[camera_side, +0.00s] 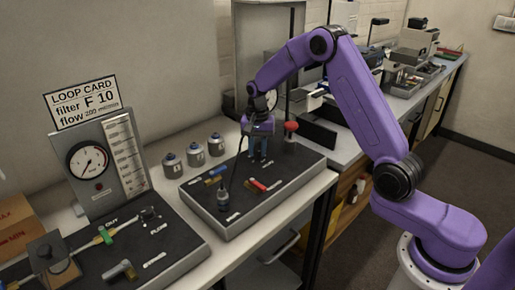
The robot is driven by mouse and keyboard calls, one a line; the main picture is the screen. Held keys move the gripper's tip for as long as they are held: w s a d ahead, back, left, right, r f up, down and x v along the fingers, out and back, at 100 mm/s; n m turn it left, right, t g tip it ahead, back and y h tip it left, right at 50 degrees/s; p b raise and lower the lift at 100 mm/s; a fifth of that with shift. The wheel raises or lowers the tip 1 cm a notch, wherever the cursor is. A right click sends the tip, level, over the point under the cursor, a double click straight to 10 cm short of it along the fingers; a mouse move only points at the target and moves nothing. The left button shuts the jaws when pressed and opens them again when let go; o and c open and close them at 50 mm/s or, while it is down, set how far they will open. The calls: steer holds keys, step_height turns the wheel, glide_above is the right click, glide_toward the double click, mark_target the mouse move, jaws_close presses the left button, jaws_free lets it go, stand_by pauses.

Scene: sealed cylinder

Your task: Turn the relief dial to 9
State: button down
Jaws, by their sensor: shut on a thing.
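My gripper (258,158) points down over the back part of the dark board in the grey tray (262,209). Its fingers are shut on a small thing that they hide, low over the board. I cannot make out the relief dial, its number or its pointer from here. A round white gauge (243,98) shows just behind my wrist, partly covered by it.
The board also carries a red-handled valve (258,185), a blue-handled valve (216,172) and a small dark bottle (223,200) with a hose rising from it. Several grey canisters (195,154) stand behind the tray. A gauge panel (103,163) with a loop card (81,102) stands at left.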

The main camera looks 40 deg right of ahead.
mark_target(257, 152)
steer(key=c, duration=0.8)
jaws_free()
steer(key=shift+c, duration=0.2)
step_height(257, 152, up, 17)
steer(key=shift+r, duration=0.2)
steer(key=s+a+f+n, duration=0.2)
steer(key=s+a+n, duration=0.95)
steer(key=s, duration=0.45)
steer(key=s+d+f+n, duration=0.1)
steer(key=s+n, duration=0.4)
steer(key=s, duration=0.6)
steer(key=s+d+f+n, duration=0.2)
steer(key=s+f+n, duration=0.2)
steer(key=s, duration=0.8)
steer(key=shift+f+n, duration=0.15)
steer(key=shift+n, duration=0.9)
